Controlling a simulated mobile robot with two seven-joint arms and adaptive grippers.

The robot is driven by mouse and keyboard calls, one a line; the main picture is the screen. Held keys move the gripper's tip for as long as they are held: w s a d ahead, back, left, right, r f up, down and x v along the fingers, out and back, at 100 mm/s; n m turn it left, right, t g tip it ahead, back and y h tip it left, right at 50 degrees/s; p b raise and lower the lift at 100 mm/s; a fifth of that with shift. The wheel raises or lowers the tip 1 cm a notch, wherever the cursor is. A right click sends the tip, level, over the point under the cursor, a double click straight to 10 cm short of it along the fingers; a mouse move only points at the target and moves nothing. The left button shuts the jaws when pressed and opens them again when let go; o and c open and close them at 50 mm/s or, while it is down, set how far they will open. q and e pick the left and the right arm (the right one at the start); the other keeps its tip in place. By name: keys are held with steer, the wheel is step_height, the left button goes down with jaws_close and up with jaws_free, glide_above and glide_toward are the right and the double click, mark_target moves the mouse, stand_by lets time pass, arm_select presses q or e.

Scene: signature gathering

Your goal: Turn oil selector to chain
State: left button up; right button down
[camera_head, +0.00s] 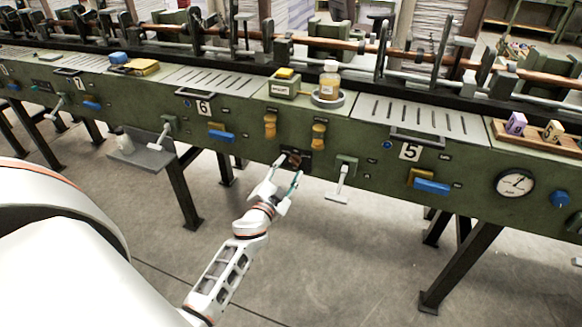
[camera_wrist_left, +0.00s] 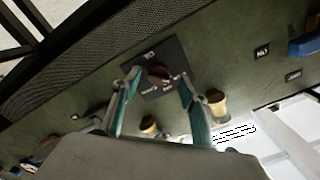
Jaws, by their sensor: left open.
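The oil selector is a dark reddish-brown knob on a black square plate (camera_head: 296,160), on the lower part of the green machine front between numbers 6 and 5. In the left wrist view the knob (camera_wrist_left: 158,74) sits on its tilted black plate with small white markings, too small to read. My left gripper (camera_head: 285,173) is open just in front of and below the plate. In the left wrist view its two teal fingers (camera_wrist_left: 161,80) stand apart, one on each side of the knob. I cannot tell whether they touch it. My right gripper is not in view.
Two wooden handles (camera_head: 270,126) (camera_head: 318,136) are above the selector. A white lever (camera_head: 341,180) hangs close to its right. A bottle (camera_head: 329,80) and a small green box (camera_head: 285,88) stand on the ledge above. The floor below is clear between the machine legs.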

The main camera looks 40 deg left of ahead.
mark_target(294, 162)
arm_select(q)
steer(key=shift+x, duration=1.1)
steer(key=c, duration=1.1)
